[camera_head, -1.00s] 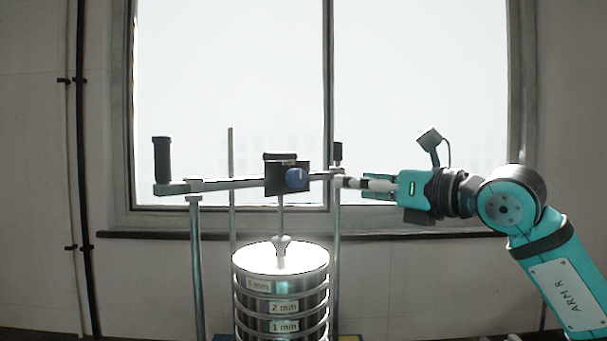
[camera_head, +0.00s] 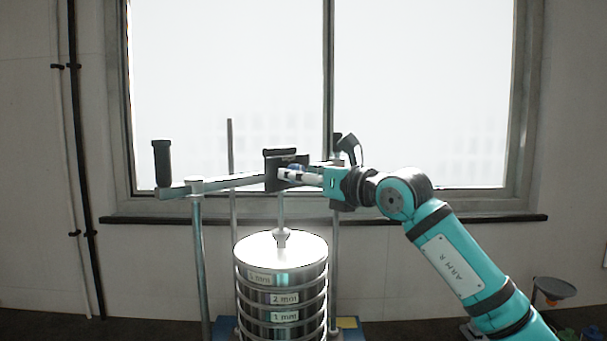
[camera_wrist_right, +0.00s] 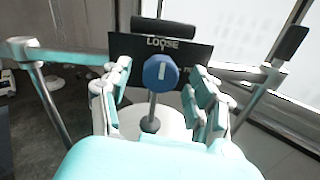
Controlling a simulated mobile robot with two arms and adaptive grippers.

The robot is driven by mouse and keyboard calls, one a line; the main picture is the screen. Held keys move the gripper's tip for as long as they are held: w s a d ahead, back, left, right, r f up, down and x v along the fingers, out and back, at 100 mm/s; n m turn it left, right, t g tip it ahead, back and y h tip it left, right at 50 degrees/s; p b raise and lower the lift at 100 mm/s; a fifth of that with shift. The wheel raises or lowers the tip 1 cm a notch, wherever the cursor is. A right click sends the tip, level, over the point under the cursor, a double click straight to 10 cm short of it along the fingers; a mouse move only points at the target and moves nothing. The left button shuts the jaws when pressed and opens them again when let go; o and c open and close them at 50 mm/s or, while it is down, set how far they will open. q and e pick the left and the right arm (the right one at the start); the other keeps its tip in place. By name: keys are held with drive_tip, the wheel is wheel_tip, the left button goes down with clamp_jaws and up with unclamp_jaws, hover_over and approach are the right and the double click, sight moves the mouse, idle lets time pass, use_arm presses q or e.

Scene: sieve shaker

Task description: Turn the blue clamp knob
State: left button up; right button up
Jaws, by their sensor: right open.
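The blue clamp knob (camera_wrist_right: 161,72) sits on a black plate (camera_wrist_right: 190,52) with the word LOOSE above it. A white mark on the knob points up toward that word in the right wrist view. My right gripper (camera_wrist_right: 163,88) is open, with one finger on each side of the knob and gaps showing between. In the head view my right gripper (camera_head: 290,175) reaches the plate from the right and covers most of the knob. My left gripper is not in view.
The clamp bar (camera_head: 230,182) runs across posts above the sieve stack (camera_head: 282,295), with a black upright handle (camera_head: 162,163) at its left end. A window (camera_head: 230,80) is behind. A dish on a stand (camera_head: 555,288) is at the lower right.

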drive_tip(key=shift+c, duration=0.4)
drive_tip(key=c, duration=1.1)
drive_tip(key=shift+m+g+b, duration=0.4)
drive_tip(key=shift+m+b, duration=4.6)
drive_tip(key=shift+m, duration=3.8)
drive_tip(key=o, duration=1.2)
drive_tip(key=shift+d, duration=0.1)
